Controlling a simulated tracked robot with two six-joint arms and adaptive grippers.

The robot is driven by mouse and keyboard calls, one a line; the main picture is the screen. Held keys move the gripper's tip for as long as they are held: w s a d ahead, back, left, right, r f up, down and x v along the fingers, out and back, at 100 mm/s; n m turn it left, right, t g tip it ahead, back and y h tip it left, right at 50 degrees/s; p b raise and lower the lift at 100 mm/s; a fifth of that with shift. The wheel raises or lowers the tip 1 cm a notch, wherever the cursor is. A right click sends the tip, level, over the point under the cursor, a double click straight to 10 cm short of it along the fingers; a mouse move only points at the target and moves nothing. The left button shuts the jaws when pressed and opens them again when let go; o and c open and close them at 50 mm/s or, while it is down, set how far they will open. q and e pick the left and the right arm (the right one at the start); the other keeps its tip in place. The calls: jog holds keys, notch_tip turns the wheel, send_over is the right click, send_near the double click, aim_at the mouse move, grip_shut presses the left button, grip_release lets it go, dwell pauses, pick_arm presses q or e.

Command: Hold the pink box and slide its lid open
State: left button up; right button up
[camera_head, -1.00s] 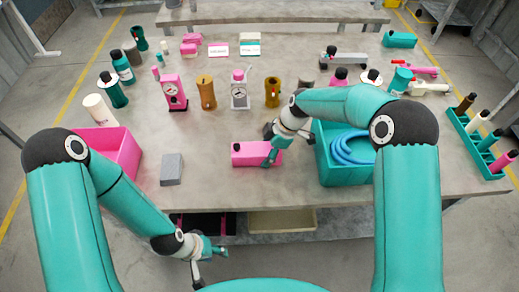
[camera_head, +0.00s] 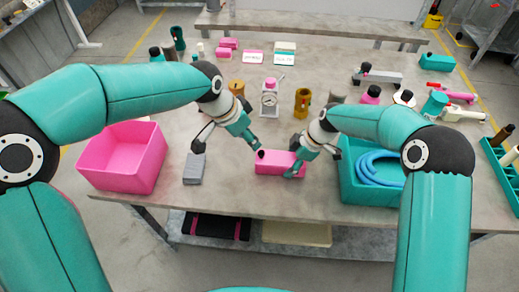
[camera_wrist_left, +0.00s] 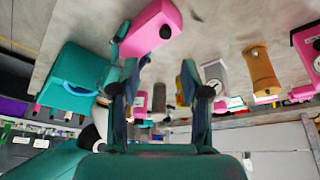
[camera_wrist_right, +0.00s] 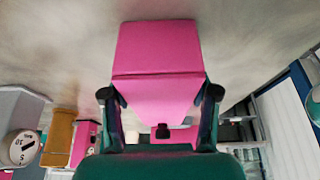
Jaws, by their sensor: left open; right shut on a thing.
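The pink box (camera_head: 272,168) lies on the table near its front edge, with a small black knob (camera_head: 260,154) on its left end. My right gripper (camera_head: 298,163) is shut on the box. In the right wrist view the box (camera_wrist_right: 158,48) sits between the fingers, and a thin seam crosses it; I cannot tell how far the lid is open. My left gripper (camera_head: 229,150) is open and empty, left of the box and its knob, apart from them. In the left wrist view the box (camera_wrist_left: 148,32) lies beyond the open fingers, knob (camera_wrist_left: 166,31) showing.
A grey block (camera_head: 194,168) lies below my left gripper, beside an empty pink bin (camera_head: 145,180). A teal bin (camera_head: 362,192) with a blue hose (camera_head: 378,166) stands right of the box. A gauge unit (camera_head: 269,98) and a brown cylinder (camera_head: 302,102) stand behind.

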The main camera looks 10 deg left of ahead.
aim_at(261, 152)
pick_arm(q)
jog(key=x, duration=0.7)
jog(key=w+x, duration=0.1)
jog(key=x, duration=0.3)
jog(key=shift+a+f, duration=0.1)
jog(key=shift+a, duration=0.05)
grip_shut()
